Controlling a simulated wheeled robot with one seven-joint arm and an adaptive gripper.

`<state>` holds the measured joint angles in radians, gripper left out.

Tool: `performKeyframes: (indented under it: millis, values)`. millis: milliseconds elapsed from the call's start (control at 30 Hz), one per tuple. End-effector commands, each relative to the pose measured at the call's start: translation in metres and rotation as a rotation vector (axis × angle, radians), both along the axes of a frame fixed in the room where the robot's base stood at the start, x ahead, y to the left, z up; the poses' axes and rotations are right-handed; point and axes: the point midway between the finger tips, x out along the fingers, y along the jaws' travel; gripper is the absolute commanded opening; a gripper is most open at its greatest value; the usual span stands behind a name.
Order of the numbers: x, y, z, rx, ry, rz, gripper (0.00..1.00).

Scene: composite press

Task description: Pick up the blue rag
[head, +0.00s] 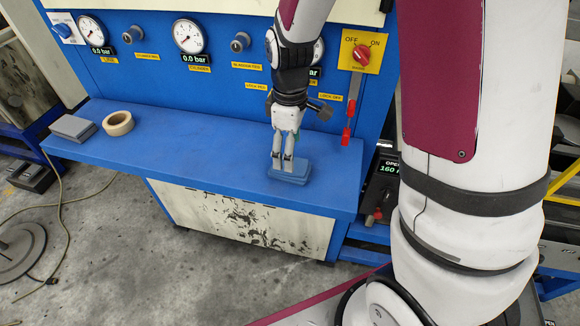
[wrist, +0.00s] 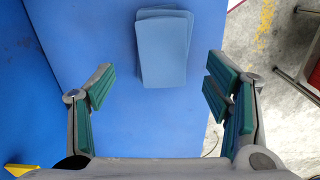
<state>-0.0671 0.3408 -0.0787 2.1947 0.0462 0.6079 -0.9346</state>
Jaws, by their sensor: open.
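The blue rag (head: 291,172) is a folded, light blue rectangular stack on the darker blue shelf (head: 215,150) of the press, near the shelf's front edge. My gripper (head: 284,163) is just above it in the head view and hides part of its back side. In the wrist view the rag (wrist: 164,48) lies at the top centre, ahead of and between my open fingers (wrist: 155,88). The green-padded fingers are wide apart with nothing between them. I cannot tell the exact height of the fingertips over the rag.
A grey block (head: 72,128) and a tan tape roll (head: 118,123) lie at the shelf's left end. Behind the shelf is the blue panel with gauges (head: 188,37), knobs and a red switch (head: 362,54). A red-handled lever (head: 347,134) hangs right of my gripper. The shelf's middle is clear.

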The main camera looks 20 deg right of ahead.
Motion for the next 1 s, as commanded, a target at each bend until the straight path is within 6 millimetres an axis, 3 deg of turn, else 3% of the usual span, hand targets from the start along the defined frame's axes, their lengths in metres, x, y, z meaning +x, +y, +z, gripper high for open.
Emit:
performKeyframes:
  millis: [433,767,1000]
  values:
    - [-0.004,0.001,-0.047,-0.001,0.002,0.001,0.72]
    - [-0.003,0.001,-0.053,0.0,0.0,0.0,0.72]
    - [-0.003,0.001,-0.052,0.0,0.0,0.0,0.2]
